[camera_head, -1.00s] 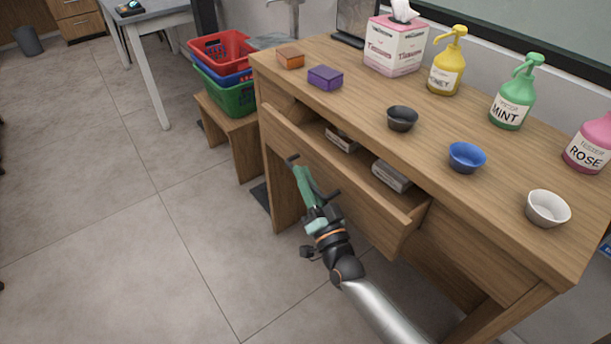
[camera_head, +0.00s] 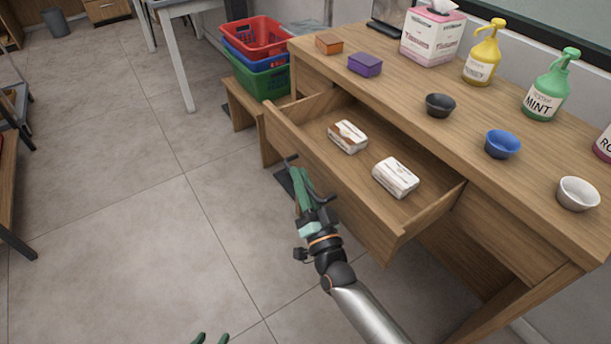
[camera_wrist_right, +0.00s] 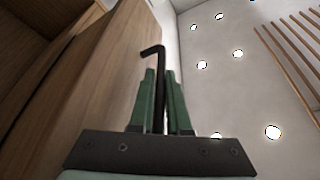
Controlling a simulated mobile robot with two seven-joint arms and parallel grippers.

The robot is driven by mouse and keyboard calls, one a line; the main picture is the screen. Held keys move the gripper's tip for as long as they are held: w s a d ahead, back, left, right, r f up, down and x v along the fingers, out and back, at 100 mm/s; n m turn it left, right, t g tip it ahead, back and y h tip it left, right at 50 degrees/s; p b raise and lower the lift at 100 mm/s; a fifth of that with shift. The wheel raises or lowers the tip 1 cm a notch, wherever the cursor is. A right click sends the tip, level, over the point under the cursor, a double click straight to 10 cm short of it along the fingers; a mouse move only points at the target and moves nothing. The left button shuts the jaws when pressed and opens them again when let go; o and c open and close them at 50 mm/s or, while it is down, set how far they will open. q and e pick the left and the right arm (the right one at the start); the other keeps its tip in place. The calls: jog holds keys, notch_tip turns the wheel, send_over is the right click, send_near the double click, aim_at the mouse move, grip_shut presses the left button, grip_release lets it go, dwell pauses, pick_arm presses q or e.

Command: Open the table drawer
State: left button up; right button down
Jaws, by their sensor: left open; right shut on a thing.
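The wooden table (camera_head: 400,128) stands at the right with its drawer (camera_head: 362,226) pulled well out. Two white packets, one (camera_head: 348,136) with brown markings and the other (camera_head: 396,177) plainer, lie inside. My right gripper (camera_head: 299,176) is shut on the black drawer handle (camera_head: 291,158) at the drawer's front. In the right wrist view the handle (camera_wrist_right: 159,85) passes between the green fingers (camera_wrist_right: 160,100), beside the wooden front. My left gripper (camera_head: 211,339) is open and empty at the bottom edge, with only its green fingertips showing.
Bowls, pump bottles, a tissue box (camera_head: 432,36) and two small boxes stand on the tabletop. Stacked baskets (camera_head: 262,78) sit on a low wooden stand left of the table.

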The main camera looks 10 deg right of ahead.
jog(key=shift+s+a+f, duration=0.1)
dwell(0.3)
pick_arm(q)
jog(key=shift+s, duration=0.1)
pick_arm(e)
jog(key=c, duration=1.2)
grip_release()
jog(key=shift+o, duration=0.2)
pick_arm(q)
jog(key=shift+s+f, duration=0.1)
